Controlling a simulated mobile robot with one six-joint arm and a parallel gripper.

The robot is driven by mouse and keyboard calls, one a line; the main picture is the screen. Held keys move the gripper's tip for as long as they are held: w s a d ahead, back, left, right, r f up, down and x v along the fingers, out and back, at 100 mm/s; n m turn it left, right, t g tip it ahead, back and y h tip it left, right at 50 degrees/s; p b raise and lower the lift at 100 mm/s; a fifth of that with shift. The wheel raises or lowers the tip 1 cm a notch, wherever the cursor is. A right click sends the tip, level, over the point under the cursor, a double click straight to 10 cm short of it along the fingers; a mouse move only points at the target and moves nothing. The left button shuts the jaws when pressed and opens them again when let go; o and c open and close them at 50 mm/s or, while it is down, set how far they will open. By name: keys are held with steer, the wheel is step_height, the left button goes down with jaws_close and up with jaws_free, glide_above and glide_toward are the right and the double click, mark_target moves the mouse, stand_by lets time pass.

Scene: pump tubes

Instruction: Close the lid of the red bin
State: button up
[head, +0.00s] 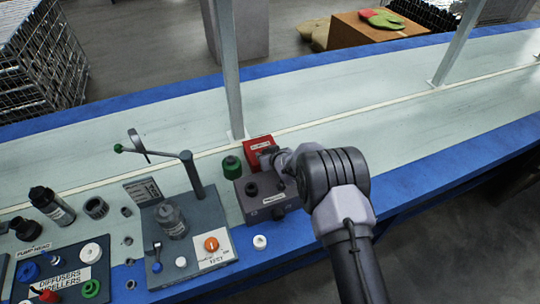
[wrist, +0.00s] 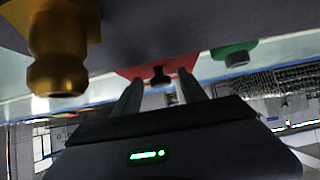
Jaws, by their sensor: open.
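The red bin (head: 256,143) is behind the dark grey box on the bench, with a pale label on its face. My gripper (head: 272,157) is at its right side and hides part of it. In the wrist view, red bin surface (wrist: 133,71) shows beyond the fingertips, with a small black knob (wrist: 159,76) in front of it. My gripper (wrist: 160,85) has its two fingers apart on either side of the knob, with nothing clearly held. I cannot tell whether the fingers touch the knob or how far the lid stands open.
The dark grey box (head: 266,206) is close under my gripper. A green cap (head: 232,166) stands to the left. A brass fitting (wrist: 57,45) is near in the wrist view. A post (head: 228,70) rises behind the bin. The bench right of my arm is clear.

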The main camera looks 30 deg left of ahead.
steer(key=p+v, duration=0.5)
steer(key=v, duration=1.2)
steer(key=shift+d+p, duration=0.2)
steer(key=shift+p, duration=0.1)
steer(key=d+r+m+t+h, duration=0.2)
steer(key=d+r+m+h, duration=0.45)
steer(key=d+r, duration=1.7)
steer(key=s+d+r+m+g, duration=0.2)
steer(key=s+d+r+m, duration=0.35)
steer(key=s+d, duration=0.55)
steer(key=s+m, duration=0.2)
steer(key=s, duration=1)
steer(key=shift+s+d+r+m+g, duration=0.2)
steer(key=shift+s+r+m+g, duration=0.1)
steer(key=shift+r+g, duration=0.1)
steer(key=shift+y, duration=0.25)
